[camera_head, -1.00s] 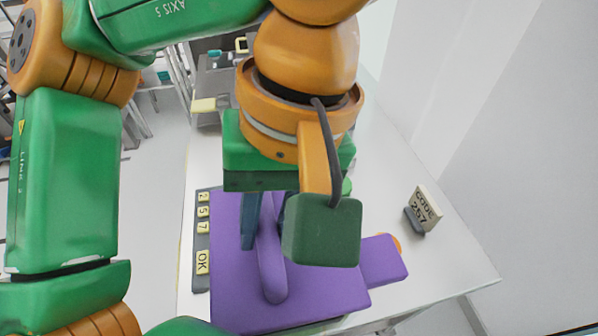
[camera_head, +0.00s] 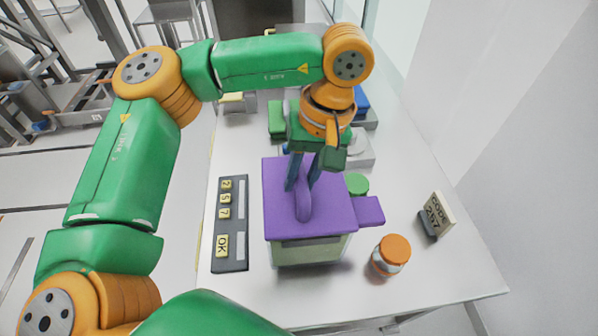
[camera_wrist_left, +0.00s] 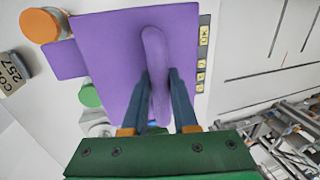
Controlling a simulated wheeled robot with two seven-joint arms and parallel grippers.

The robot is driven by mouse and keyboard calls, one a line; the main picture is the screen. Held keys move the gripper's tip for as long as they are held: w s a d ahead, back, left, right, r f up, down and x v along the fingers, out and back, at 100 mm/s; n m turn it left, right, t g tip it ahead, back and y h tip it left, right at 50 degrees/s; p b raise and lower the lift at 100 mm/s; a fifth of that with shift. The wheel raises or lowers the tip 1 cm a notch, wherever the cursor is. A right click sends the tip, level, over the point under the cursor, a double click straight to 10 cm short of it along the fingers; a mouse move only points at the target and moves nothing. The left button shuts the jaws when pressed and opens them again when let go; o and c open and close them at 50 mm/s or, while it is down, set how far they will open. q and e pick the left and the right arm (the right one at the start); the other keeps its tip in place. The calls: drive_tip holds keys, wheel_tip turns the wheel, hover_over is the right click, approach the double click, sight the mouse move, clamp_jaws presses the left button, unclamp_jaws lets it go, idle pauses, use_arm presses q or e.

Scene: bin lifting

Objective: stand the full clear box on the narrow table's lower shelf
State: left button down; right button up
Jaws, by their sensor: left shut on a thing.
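A box with a purple lid (camera_head: 285,205) and a pale, greenish-grey body (camera_head: 308,252) is at the middle of the white table (camera_head: 400,300). I cannot tell what is inside. The lid has a raised purple handle (camera_head: 304,200) and a side tab. My left gripper (camera_head: 303,185) comes down from above and is shut on this handle. In the left wrist view the fingers (camera_wrist_left: 160,78) are on either side of the handle (camera_wrist_left: 154,45). Whether the box touches the table is unclear. The narrow table's lower shelf cannot be made out. My right gripper is out of view.
A dark keypad panel (camera_head: 231,230) with yellow keys lies left of the box. An orange-capped jar (camera_head: 391,255) stands close on its right, with a green-topped item (camera_head: 356,184) behind. A "CODE 257" sign (camera_head: 436,215) stands farther right. Other items crowd the back.

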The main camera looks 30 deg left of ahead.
use_arm(q)
drive_tip(key=shift+w+a+f, duration=0.15)
drive_tip(key=shift+w+f, duration=0.2)
drive_tip(key=shift+f, duration=0.05)
drive_tip(key=x, duration=0.2)
drive_tip(key=p+x, duration=0.1)
drive_tip(key=shift+w+d+f, duration=0.2)
drive_tip(key=shift+w+d, duration=0.05)
drive_tip(key=c, duration=0.8)
unclamp_jaws()
drive_tip(key=shift+s, duration=0.1)
drive_tip(key=shift+c, duration=0.2)
drive_tip(key=shift+o, duration=0.8)
drive_tip(key=shift+d, duration=0.1)
